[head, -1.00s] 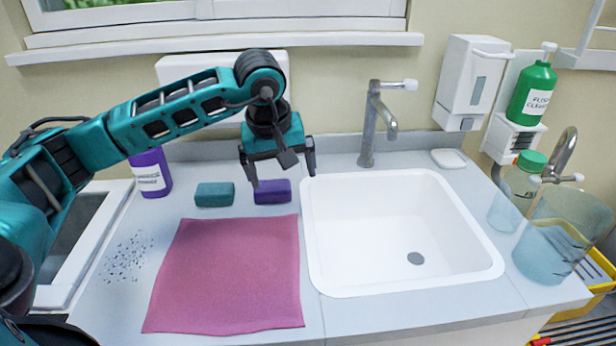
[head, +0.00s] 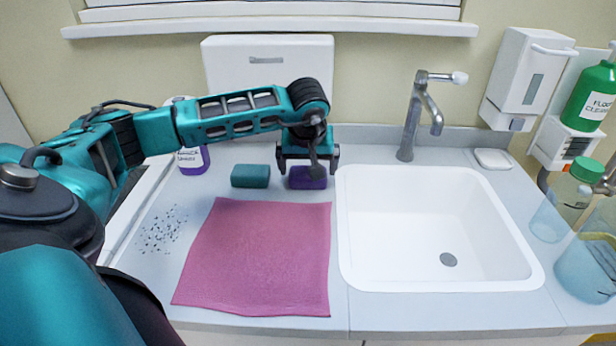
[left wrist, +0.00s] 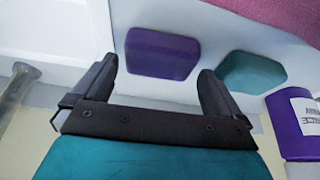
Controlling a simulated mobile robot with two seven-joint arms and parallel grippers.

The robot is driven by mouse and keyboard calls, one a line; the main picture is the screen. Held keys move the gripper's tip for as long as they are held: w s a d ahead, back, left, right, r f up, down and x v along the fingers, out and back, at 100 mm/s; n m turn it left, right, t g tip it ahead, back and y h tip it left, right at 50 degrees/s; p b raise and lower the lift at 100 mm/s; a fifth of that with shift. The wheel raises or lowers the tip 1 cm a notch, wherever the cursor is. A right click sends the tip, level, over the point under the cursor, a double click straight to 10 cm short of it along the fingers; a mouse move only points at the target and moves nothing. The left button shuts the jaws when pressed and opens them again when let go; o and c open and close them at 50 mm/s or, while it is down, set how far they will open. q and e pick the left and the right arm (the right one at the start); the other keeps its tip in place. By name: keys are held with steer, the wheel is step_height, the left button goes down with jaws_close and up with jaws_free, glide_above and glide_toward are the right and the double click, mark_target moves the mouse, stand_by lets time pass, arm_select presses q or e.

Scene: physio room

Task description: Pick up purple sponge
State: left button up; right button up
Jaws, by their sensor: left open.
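The purple sponge (head: 307,178) lies on the grey counter beside the left edge of the sink, partly hidden behind my left gripper in the head view. In the left wrist view the purple sponge (left wrist: 162,54) shows whole, beyond and between the fingertips. My left gripper (head: 308,170) is open and empty, with a finger towards each end of the sponge. In the left wrist view the open fingers of my left gripper (left wrist: 158,75) stop short of the sponge; I see no contact. My right gripper is not in view.
A teal sponge (head: 250,176) lies just left of the purple one. A pink cloth (head: 262,255) covers the counter in front. The white sink (head: 430,220) and its tap (head: 408,125) are at right. A purple bottle (head: 193,158) stands behind left; dark specks (head: 163,230) lie front left.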

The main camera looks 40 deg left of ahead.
arm_select(q)
steer(key=shift+x, duration=0.85)
steer(key=shift+c, duration=0.2)
steer(key=c, duration=0.7)
steer(key=shift+r, duration=0.15)
step_height(320, 180, up, 20)
steer(key=p, duration=0.1)
